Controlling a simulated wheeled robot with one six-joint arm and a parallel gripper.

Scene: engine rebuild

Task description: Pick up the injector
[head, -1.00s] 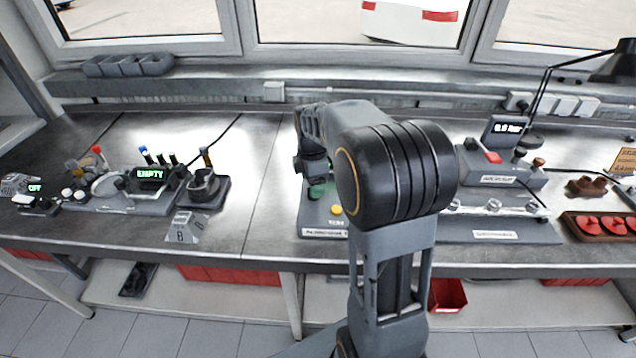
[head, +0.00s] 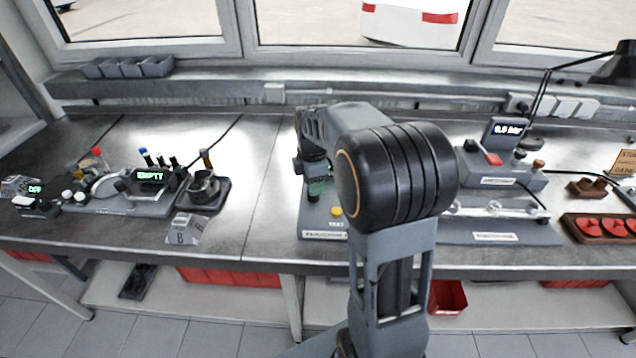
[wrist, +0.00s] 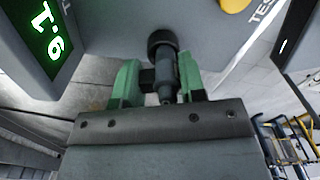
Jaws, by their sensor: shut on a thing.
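The injector (wrist: 163,62) is a dark grey, stubby cylinder with a wider black round cap. In the wrist view it stands between the green fingers of my gripper (wrist: 158,76), which is shut on it. In the head view my gripper (head: 316,189) is low over the grey test station (head: 312,225) with a yellow button (head: 336,211). The injector cannot be made out there, as my arm and fingers cover that spot. I cannot tell whether it is clear of the station.
In the wrist view a green display (wrist: 45,40) is close at upper left. A grey tray (head: 490,232) with clear parts and a gauge unit (head: 500,172) stand to the right. A fixture reading EMPTY (head: 150,177) is at left. The bench between is mostly bare.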

